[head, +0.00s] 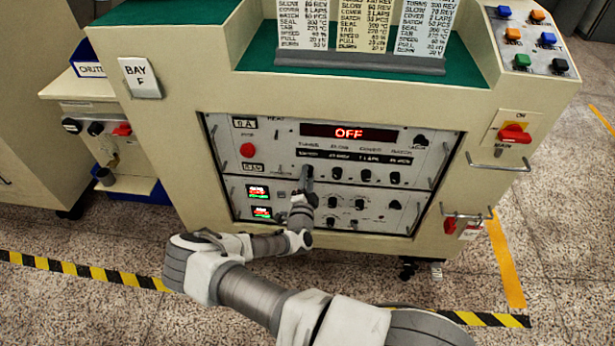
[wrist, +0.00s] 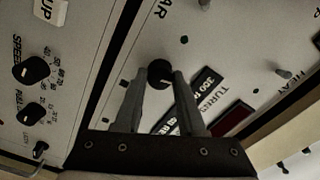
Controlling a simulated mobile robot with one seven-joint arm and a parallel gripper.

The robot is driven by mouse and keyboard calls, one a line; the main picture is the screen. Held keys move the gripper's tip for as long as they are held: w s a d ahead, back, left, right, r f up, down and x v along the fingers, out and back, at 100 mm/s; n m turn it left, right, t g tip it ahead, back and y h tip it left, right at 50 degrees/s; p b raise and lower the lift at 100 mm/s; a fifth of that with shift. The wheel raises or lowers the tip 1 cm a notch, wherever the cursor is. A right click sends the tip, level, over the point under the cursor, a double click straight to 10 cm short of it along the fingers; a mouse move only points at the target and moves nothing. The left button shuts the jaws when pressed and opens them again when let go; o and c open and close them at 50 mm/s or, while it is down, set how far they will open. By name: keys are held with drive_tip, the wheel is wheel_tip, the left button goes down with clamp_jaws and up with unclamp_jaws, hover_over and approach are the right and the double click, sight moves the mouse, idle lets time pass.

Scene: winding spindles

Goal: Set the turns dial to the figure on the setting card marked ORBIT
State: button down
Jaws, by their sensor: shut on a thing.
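The turns dial is a small round black knob (wrist: 159,77) in the wrist view, beside the printed word TURNS. My gripper (wrist: 164,74) is shut on it, one finger on each side. In the head view my gripper (head: 306,177) reaches the leftmost knob of the upper row and hides most of it. Small dark windows lie near the dial in the wrist view; one (wrist: 211,83) seems to read 200, partly legible. Three setting cards (head: 307,22) (head: 366,25) (head: 425,28) stand in a rack on top; their headings are cut off, so I cannot tell which is ORBIT.
The panel's red display (head: 348,133) reads OFF. Other black knobs (head: 365,175) sit close to the right, with more below. A red button (head: 247,150) is at the left. A red switch (head: 514,133) and metal handles (head: 498,163) jut out at the right.

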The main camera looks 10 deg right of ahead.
idle(0.4)
drive_tip(key=c, duration=0.5)
unclamp_jaws()
drive_tip(key=shift+s, duration=0.1)
drive_tip(key=p+v, duration=0.3)
drive_tip(key=v, duration=1.4)
drive_tip(key=shift+r, duration=0.1)
